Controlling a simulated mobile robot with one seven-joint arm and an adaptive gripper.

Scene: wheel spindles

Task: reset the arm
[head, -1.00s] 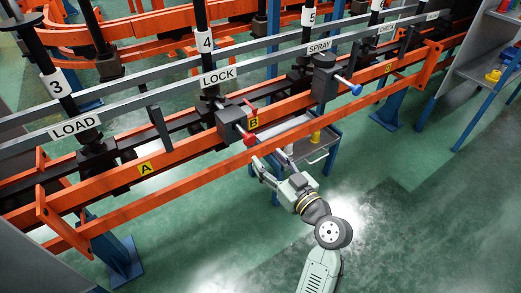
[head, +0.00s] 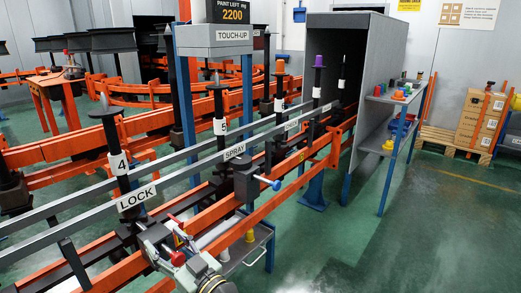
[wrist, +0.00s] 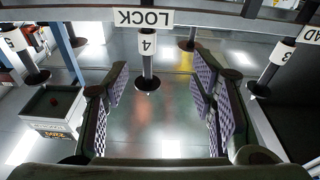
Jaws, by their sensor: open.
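My gripper (head: 165,238) is at the bottom of the head view, in front of the rail by the LOCK sign (head: 137,197). It partly overlaps the red-knobbed lock unit there, and contact cannot be told. In the wrist view my gripper (wrist: 160,82) has its two padded fingers wide apart with nothing held between them. The number 4 spindle (wrist: 147,62) and the LOCK sign (wrist: 143,17) show beyond the fingers.
Orange rails (head: 285,200) run across the scene. The SPRAY unit with a blue knob (head: 276,185) juts out to the right. A small cart (head: 262,236) stands below the rail. A grey shelf (head: 375,95) stands farther right. The green floor at lower right is clear.

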